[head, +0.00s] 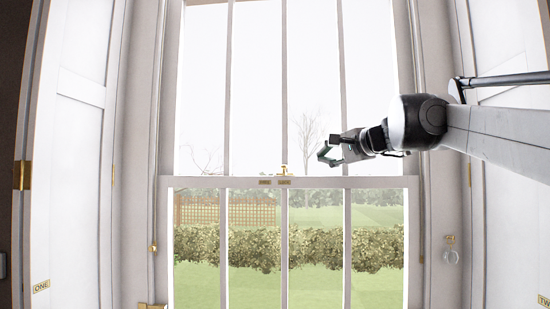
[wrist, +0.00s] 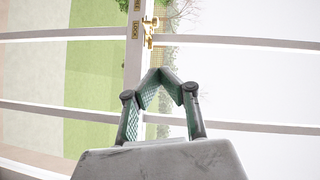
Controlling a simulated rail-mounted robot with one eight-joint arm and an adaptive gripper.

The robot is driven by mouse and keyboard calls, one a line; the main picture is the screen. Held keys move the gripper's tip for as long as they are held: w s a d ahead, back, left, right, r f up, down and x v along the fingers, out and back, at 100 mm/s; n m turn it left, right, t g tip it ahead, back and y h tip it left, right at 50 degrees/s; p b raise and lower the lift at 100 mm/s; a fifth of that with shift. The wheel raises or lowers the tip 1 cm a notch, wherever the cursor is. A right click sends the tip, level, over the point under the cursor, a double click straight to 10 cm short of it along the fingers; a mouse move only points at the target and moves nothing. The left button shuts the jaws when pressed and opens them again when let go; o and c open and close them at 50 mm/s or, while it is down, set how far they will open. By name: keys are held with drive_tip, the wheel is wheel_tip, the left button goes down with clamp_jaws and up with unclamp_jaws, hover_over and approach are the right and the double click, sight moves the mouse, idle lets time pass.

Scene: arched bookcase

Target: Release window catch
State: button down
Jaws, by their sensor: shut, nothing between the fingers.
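The brass window catch (head: 284,169) sits at the middle of the meeting rail (head: 230,182) of the tall sash window. The catch also shows in the wrist view (wrist: 150,32), beyond my fingertips, with small brass label plates beside it; one seems to read "LOCK". My gripper (head: 322,155) is to the right of the catch and slightly above the rail, apart from it. In the wrist view my gripper (wrist: 160,74) has its green-padded fingers meeting at the tips, with nothing between them. The exact turn of the catch is too small to tell.
White panelled shutters stand at both sides, the left one (head: 78,150) labelled "ONE". Vertical glazing bars (head: 284,70) cross the panes. A sash cord with a brass end (head: 153,247) hangs at left. The space between my gripper and the catch looks clear.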

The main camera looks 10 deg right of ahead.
sight(284, 170)
drive_tip(key=w+a+f+p, duration=0.2)
drive_tip(key=w+a, duration=0.4)
drive_tip(key=w, duration=0.3)
drive_tip(key=shift+a+p, duration=0.35)
drive_tip(key=shift+p, duration=0.05)
